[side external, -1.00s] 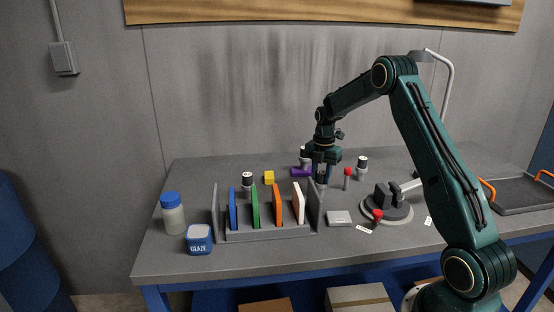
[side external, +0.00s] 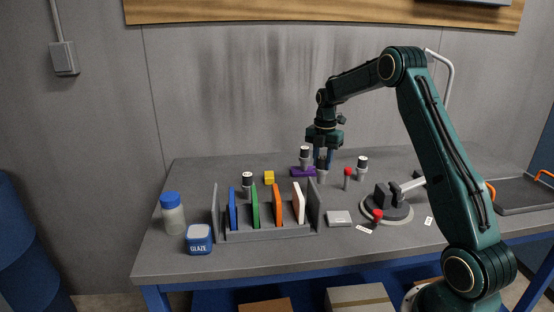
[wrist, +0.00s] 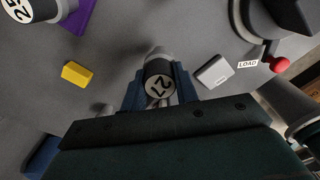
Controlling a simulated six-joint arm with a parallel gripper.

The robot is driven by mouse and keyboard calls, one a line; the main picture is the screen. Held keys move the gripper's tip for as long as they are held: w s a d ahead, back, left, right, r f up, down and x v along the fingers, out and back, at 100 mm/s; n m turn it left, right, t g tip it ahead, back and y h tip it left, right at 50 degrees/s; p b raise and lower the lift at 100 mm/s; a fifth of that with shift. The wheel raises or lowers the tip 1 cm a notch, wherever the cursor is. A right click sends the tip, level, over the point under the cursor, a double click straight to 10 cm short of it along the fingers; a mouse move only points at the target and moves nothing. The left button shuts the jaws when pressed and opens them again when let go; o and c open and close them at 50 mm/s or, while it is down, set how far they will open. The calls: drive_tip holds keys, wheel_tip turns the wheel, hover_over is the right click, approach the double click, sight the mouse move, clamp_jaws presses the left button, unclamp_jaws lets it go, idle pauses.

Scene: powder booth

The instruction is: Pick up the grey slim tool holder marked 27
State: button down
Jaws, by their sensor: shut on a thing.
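The grey slim tool holder marked 27 (wrist: 159,84) is between the blue fingers of my gripper (wrist: 159,78) in the wrist view. In the side external view, my gripper (side external: 322,162) points down, shut on the holder, at the back middle of the bench. The holder's grey lower end (side external: 322,178) shows below the fingers. It looks upright and seems slightly above the bench, though the gap is hard to see.
A purple block (side external: 302,172) with another holder (side external: 305,155) stands close left of my gripper. A red-topped post (side external: 347,178) and a further holder (side external: 362,168) stand right. In front are a grey box (side external: 339,218), a rack of coloured plates (side external: 270,236) and a round fixture (side external: 388,218).

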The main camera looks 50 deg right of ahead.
wheel_tip(320, 180, up, 15)
idle(0.4)
drive_tip(key=shift+s+a, duration=0.1)
idle(0.5)
